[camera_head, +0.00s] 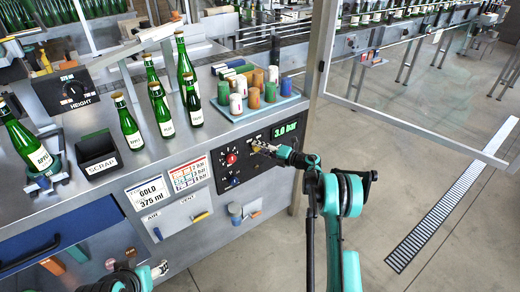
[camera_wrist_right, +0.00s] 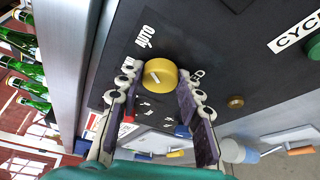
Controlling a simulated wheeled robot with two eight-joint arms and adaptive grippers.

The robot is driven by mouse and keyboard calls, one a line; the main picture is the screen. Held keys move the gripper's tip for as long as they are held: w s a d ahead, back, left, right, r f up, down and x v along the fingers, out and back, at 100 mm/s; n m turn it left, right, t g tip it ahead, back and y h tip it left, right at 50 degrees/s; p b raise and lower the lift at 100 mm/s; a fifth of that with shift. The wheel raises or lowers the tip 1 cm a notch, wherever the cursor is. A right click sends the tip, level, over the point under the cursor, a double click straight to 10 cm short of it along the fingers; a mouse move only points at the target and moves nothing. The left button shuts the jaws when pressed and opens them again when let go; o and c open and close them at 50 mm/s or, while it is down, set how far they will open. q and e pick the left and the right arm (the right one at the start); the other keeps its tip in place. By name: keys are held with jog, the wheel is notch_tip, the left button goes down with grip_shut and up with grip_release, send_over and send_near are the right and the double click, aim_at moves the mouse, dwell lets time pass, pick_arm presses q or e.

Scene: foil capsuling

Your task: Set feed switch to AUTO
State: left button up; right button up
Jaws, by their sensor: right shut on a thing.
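The feed switch is a round yellow knob (camera_wrist_right: 160,77) on a dark panel, with a white mark on its face. The word AUTO (camera_wrist_right: 145,37) is printed above and left of the knob in the right wrist view; other labels by it are partly hidden. My right gripper (camera_head: 262,148) reaches the panel in the head view, and its two fingers are shut on the knob's sides. The knob is mostly hidden there. My left arm shows at the bottom left edge of the head view; its gripper (camera_head: 160,268) is small and unclear.
Above stand green bottles (camera_head: 127,123), a black scrap bin (camera_head: 97,154) and a blue tray (camera_head: 262,112) of coloured capsules.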

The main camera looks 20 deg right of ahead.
dwell(0.4)
jog(key=o, duration=1.2)
jog(key=shift+c, duration=0.2)
jog(key=v, duration=1.2)
